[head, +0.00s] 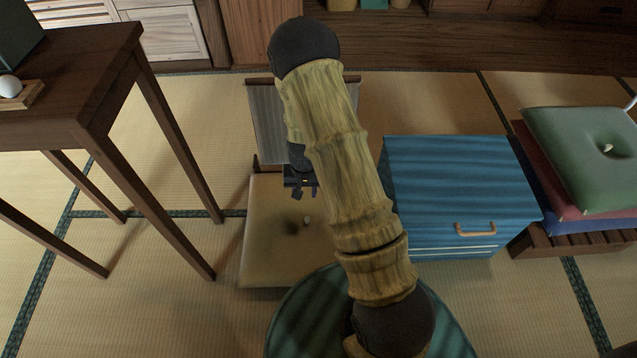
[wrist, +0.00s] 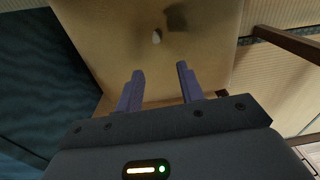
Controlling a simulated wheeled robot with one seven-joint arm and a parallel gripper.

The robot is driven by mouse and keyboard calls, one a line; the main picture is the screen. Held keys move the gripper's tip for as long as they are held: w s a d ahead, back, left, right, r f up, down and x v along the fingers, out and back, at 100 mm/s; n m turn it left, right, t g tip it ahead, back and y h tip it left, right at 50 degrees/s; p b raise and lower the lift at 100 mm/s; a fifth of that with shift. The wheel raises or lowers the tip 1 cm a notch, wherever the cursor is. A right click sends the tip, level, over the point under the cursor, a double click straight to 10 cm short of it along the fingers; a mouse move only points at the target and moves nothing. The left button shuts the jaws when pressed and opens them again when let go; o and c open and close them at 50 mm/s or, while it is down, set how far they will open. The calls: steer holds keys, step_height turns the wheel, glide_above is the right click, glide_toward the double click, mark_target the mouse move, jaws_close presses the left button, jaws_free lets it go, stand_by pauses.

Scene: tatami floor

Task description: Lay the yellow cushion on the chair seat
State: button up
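The yellow cushion (head: 262,245), tan-yellow and square with a pale central tuft, lies flat in front of the chair's backrest (head: 268,125). The backrest is grey with wooden posts. The cushion covers the place where the seat would be, so I cannot see the seat or tell how well the cushion sits on it. My gripper (head: 302,192) is above the cushion near its backrest end. In the wrist view my gripper (wrist: 160,70) has its two fingers apart with nothing between them. The cushion (wrist: 110,40) and its tuft lie beyond the fingertips.
A blue chest (head: 455,185) with a handle stands close to the right. Beyond it, green, red and blue cushions (head: 570,135) are stacked on a wooden stand (head: 585,242). A dark wooden table (head: 85,75) with long legs stands left. Tatami between table and cushion is free.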

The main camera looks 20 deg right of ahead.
steer(key=s+r+n+t, duration=0.1)
steer(key=s+r, duration=0.6)
steer(key=r, duration=0.5)
steer(key=s+r+n+t, duration=0.1)
steer(key=s+r+n, duration=0.1)
steer(key=s+r, duration=0.5)
steer(key=v, duration=0.5)
steer(key=shift+w+d+r, duration=0.15)
steer(key=shift+w+r, duration=0.05)
steer(key=shift+w, duration=0.15)
